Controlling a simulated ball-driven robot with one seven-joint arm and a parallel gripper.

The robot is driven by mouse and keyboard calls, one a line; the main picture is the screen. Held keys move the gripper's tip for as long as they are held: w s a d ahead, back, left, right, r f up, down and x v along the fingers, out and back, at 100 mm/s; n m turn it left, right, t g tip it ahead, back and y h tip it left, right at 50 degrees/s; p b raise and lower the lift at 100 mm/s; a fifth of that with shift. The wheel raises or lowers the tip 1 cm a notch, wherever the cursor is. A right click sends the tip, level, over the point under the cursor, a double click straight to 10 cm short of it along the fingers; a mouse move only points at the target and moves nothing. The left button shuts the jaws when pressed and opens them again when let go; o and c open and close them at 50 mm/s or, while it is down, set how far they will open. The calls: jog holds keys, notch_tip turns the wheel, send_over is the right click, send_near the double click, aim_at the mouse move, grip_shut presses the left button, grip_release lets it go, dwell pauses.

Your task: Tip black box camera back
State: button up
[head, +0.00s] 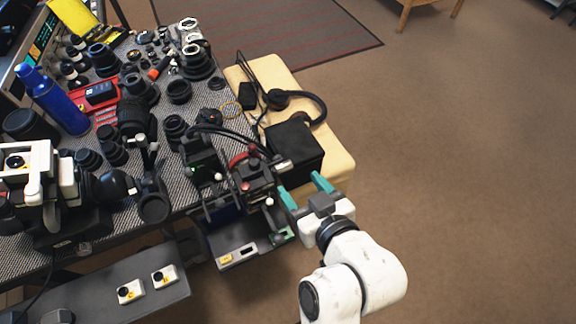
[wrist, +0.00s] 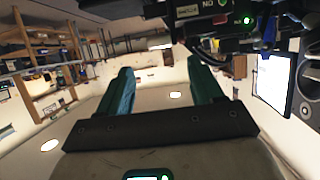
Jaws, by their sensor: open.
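A black box (head: 296,142), which looks like the black box camera, sits on a pale yellow surface beside the table. A small white tag shows at its lower left edge. My gripper (head: 305,189) is in front of the box, toward the bottom of the head view, with its teal fingers spread and pointing toward it. Nothing is between the fingers. They appear apart from the box, though the exact gap is hard to tell. In the wrist view my gripper (wrist: 160,72) is open and empty; I cannot make out the box there.
Black equipment with red and green parts (head: 245,172) stands close left of my gripper. The crowded table (head: 190,190) holds many lenses and a blue bottle (head: 52,98). Headphones (head: 300,96) lie behind the box. The brown floor (head: 460,170) to the right is clear.

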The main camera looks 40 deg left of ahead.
aim_at(286, 165)
jog(key=x, duration=0.7)
jog(key=shift+w+a+f, duration=0.15)
jog(key=shift+a+f, duration=0.05)
jog(key=shift+a, duration=0.15)
jog(key=shift+w+d, duration=0.1)
jog(key=shift+w, duration=0.05)
grip_shut()
